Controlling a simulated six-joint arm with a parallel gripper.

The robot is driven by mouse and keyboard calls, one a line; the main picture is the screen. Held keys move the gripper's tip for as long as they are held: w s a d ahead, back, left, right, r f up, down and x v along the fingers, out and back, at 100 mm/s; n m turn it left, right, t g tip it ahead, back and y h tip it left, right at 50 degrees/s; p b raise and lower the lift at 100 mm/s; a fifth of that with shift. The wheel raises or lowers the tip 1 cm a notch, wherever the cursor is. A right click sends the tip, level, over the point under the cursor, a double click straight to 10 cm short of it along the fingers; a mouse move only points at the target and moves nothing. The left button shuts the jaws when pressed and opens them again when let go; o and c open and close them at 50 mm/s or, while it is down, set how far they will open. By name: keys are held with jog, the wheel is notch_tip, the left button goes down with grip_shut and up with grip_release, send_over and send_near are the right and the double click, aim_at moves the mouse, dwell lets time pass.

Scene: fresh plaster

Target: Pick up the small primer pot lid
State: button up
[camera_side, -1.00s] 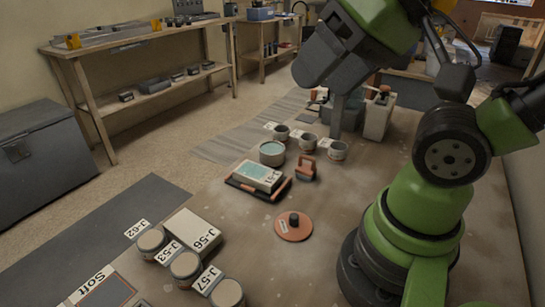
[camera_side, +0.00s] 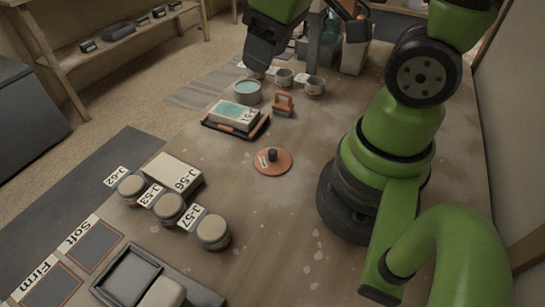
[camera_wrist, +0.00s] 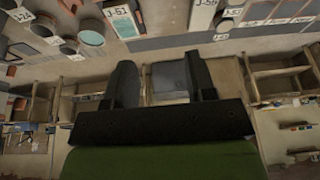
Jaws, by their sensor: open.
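A flat round orange lid (camera_side: 272,163) with a dark knob and a small label lies on the table, left of my arm's base; I take it for the primer pot lid. My gripper (camera_wrist: 163,80) shows in the wrist view with its two dark fingers apart and nothing between them. In the side view its dark body hangs high at the top, over the back of the table and well away from the lid. Its fingertips are hard to make out there. I cannot pick out the lid in the wrist view.
An orange-handled block (camera_side: 283,105), a black tray (camera_side: 212,124) with a teal-topped box and a teal-filled pot (camera_side: 248,92) stand behind the lid. Small pots (camera_side: 315,86) stand further back. Several lidded jars (camera_side: 213,232) with labels stand front left. The table around the lid is clear.

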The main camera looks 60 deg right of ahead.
aim_at(273, 151)
jog(key=f+n+g, duration=0.1)
jog(key=f+n, duration=0.1)
jog(key=f, duration=0.2)
jog(key=d+f+n+g, duration=0.1)
jog(key=f+n, duration=0.1)
jog(key=f, duration=0.2)
jog(key=f+n+g, duration=0.1)
jog(key=f+n, duration=0.1)
jog(key=f, duration=0.2)
jog(key=shift+s+d+f+g, duration=0.3)
jog(key=shift+d+f+g, duration=0.1)
jog(key=shift+w+a+f, duration=0.1)
jog(key=shift+f, duration=2.25)
jog(key=shift+w+f, duration=0.1)
jog(key=shift+f, duration=2.2)
grip_shut()
